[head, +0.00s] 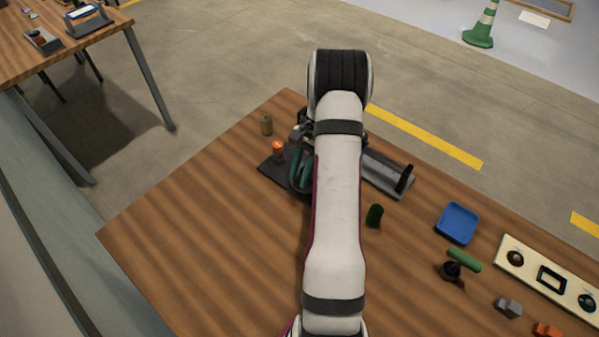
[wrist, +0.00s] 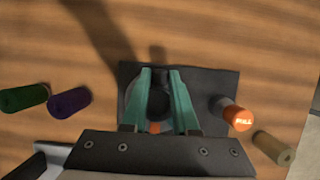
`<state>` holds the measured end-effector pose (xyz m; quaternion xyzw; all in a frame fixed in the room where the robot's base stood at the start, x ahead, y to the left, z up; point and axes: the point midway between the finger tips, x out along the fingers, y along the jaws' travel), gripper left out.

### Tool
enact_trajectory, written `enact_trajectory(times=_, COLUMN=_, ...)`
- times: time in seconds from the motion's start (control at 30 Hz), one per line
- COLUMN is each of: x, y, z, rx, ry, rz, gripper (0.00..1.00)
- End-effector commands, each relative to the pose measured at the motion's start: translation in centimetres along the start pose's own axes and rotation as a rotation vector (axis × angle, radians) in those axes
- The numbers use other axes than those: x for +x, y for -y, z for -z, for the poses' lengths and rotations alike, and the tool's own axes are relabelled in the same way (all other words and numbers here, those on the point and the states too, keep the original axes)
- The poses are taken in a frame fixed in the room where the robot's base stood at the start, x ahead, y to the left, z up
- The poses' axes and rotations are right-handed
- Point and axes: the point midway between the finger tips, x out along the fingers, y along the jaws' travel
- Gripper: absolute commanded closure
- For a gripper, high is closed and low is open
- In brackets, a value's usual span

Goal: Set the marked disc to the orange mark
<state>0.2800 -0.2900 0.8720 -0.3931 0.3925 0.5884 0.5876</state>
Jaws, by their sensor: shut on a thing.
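In the wrist view, my gripper (wrist: 160,75) has teal fingers closed on a dark knob-like part (wrist: 158,92) above a dark plate (wrist: 225,85). A grey round edge, perhaps the marked disc (wrist: 132,92), shows beside the left finger and is mostly covered. An orange knob labelled PULL (wrist: 238,118) sits on the plate's right side, apart from the fingers. In the head view, my gripper (head: 299,180) is at the dark plate (head: 268,171), partly hidden by my arm; the orange knob (head: 278,148) is left of it.
In the head view, a grey fixture (head: 388,180), blue tray (head: 458,223), green-handled part (head: 463,260) and cream panel (head: 525,268) are to the right. The left tabletop is clear.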

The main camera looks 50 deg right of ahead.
Motion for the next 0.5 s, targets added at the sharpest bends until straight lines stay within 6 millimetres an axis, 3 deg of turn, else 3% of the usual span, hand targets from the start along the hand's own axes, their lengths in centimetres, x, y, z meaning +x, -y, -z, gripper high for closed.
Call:
enact_trajectory(times=0.1, x=-0.03, y=0.03, z=0.01, rx=0.0, ry=-0.001, rz=0.001, gripper=1.0)
enact_trajectory(times=0.13, x=-0.03, y=0.03, z=0.01, rx=0.0, ry=-0.001, rz=0.001, gripper=0.67)
enact_trajectory(times=0.27, x=-0.02, y=0.02, z=0.01, rx=0.001, ry=-0.001, rz=0.001, gripper=0.44)
enact_trajectory(times=0.5, x=-0.01, y=0.01, z=0.0, rx=0.001, ry=0.0, rz=0.001, gripper=0.43)
